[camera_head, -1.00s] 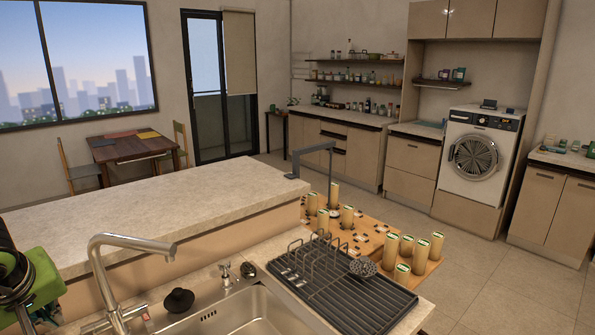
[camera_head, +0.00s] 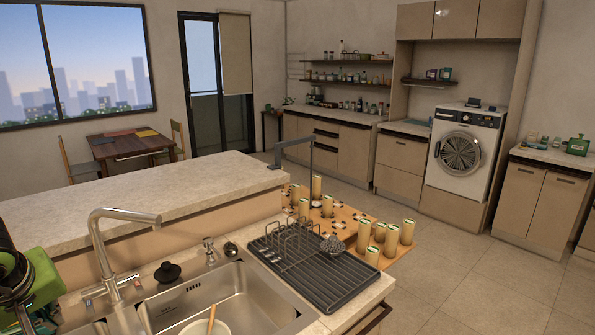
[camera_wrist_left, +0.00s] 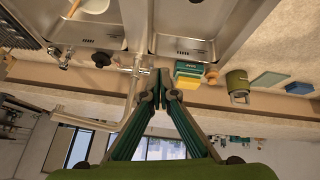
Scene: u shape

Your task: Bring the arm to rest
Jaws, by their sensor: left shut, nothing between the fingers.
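My left gripper (camera_wrist_left: 160,78) shows in the left wrist view with its two dark fingers together at the tips and nothing between them. That view is upside down, and the fingers point towards the sink and tap. In the head view, a green and black part of my left arm (camera_head: 35,278) stands at the lower left edge, beside the silver tap (camera_head: 112,245). The fingertips are not clear there. My right gripper is not in view.
The steel sink (camera_head: 240,290) holds a white bowl with a wooden handle (camera_head: 207,325). A dark dish rack (camera_head: 315,275) stands right of it. A raised counter (camera_head: 150,200) runs behind. In the wrist view, a sponge stack (camera_wrist_left: 187,75) and green mug (camera_wrist_left: 238,82) are near the fingers. Open floor (camera_head: 470,290) lies right.

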